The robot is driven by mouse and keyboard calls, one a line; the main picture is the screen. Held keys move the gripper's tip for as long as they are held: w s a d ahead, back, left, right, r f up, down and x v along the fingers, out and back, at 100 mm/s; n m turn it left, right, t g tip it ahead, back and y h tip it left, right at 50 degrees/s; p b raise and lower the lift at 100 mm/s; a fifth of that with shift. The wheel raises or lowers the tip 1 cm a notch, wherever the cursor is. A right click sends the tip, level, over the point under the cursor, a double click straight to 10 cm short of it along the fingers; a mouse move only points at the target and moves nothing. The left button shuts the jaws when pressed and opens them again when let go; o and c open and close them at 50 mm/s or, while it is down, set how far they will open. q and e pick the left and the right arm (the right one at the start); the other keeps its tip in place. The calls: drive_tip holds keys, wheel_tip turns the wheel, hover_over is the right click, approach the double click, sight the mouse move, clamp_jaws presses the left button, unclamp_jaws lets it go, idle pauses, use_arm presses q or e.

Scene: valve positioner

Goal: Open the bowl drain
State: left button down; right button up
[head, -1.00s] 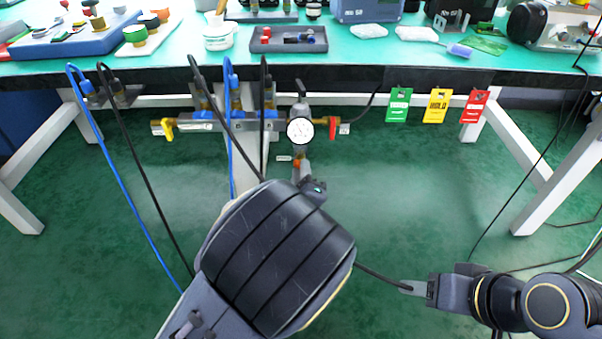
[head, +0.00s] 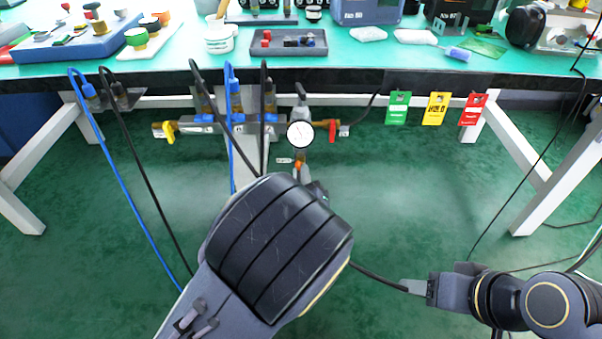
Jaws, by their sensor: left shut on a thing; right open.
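The filter bowl (head: 299,168), with an orange part, hangs below the round pressure gauge (head: 300,134) under the bench. The bowl drain at its lower end is hidden behind my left wrist. My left gripper (head: 316,188) shows only as a small dark part just below the bowl, at the upper edge of the big dark wrist. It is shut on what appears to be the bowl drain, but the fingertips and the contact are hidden. My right gripper (head: 414,287) is open and empty at the lower right, seen edge-on, well away from the bowl.
A yellow-handled valve (head: 169,130) and a red-handled valve (head: 332,132) sit on the pipe line. Blue and black hoses (head: 135,205) hang at left. Green, yellow and red tags (head: 436,109) hang from the bench edge. White bench legs (head: 553,185) flank the open green floor.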

use_arm(q)
drive_tip(key=m+p, duration=0.2)
drive_tip(key=m, duration=0.4)
drive_tip(key=shift+m, duration=0.3)
idle(0.5)
drive_tip(key=c, duration=1.5)
unclamp_jaws()
drive_tip(key=s+p, duration=0.1)
drive_tip(key=s, duration=0.7)
drive_tip(key=shift+p, duration=0.4)
